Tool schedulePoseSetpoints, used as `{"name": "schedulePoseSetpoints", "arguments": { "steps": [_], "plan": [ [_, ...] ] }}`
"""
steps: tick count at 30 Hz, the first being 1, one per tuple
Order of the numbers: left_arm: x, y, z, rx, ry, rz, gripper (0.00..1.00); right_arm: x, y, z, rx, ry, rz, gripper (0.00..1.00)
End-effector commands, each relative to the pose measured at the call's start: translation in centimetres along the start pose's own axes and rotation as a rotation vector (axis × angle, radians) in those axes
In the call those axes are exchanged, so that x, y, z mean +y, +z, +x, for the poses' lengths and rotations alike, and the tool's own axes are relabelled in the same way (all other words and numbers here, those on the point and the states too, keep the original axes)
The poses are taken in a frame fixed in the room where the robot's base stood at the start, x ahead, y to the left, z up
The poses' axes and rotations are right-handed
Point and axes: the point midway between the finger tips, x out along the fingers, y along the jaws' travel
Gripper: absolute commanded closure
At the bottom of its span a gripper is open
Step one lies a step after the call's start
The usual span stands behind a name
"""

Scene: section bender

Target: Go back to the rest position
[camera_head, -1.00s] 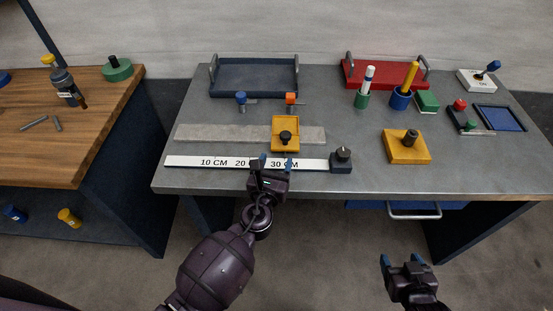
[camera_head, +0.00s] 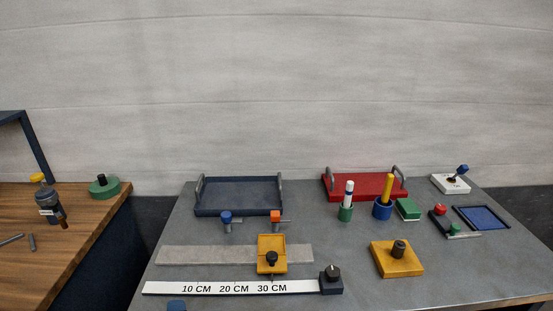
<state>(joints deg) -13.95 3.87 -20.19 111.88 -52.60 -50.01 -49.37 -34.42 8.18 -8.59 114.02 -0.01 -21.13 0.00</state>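A small blue piece at the bottom edge, in front of the white ruler, looks like a fingertip of my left gripper (camera_head: 176,305). The rest of that gripper is below the picture, so whether it is open or shut does not show. My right gripper is out of view. The white ruler (camera_head: 215,288), marked 10, 20 and 30 CM, lies along the front of the grey bench (camera_head: 340,235), with a black knobbed block (camera_head: 331,282) at its right end. The yellow clamp block (camera_head: 271,246) with a black knob sits over the grey flat bar (camera_head: 205,255).
Behind are a dark blue tray (camera_head: 239,196) and a red tray (camera_head: 365,187). A yellow block with a knob (camera_head: 397,260), green cup (camera_head: 345,213), blue cup (camera_head: 382,210) and blue panel (camera_head: 482,217) stand right. A wooden bench (camera_head: 85,245) is at left.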

Motion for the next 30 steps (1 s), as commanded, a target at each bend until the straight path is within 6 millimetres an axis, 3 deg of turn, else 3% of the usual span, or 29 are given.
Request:
{"name": "schedulePoseSetpoints", "arguments": {
  "steps": [3, 10, 18, 28, 30],
  "plan": [
    [2.6, 4.1, -2.0, -0.052, 0.185, -0.338, 0.39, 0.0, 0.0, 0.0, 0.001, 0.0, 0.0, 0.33],
    [6.3, 8.7, -7.2, -0.159, 0.495, -0.869, 0.39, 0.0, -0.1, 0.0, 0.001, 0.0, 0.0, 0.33],
    [7.6, 10.5, -11.6, -0.241, 0.697, -1.163, 0.39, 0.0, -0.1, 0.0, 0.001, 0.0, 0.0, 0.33],
    [8.0, 11.7, -16.1, -0.325, 0.876, -1.375, 0.39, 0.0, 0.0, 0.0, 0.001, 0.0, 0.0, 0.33],
    [8.3, 11.3, -15.3, -0.303, 0.855, -1.379, 0.39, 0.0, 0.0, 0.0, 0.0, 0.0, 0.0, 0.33]
  ]
}}
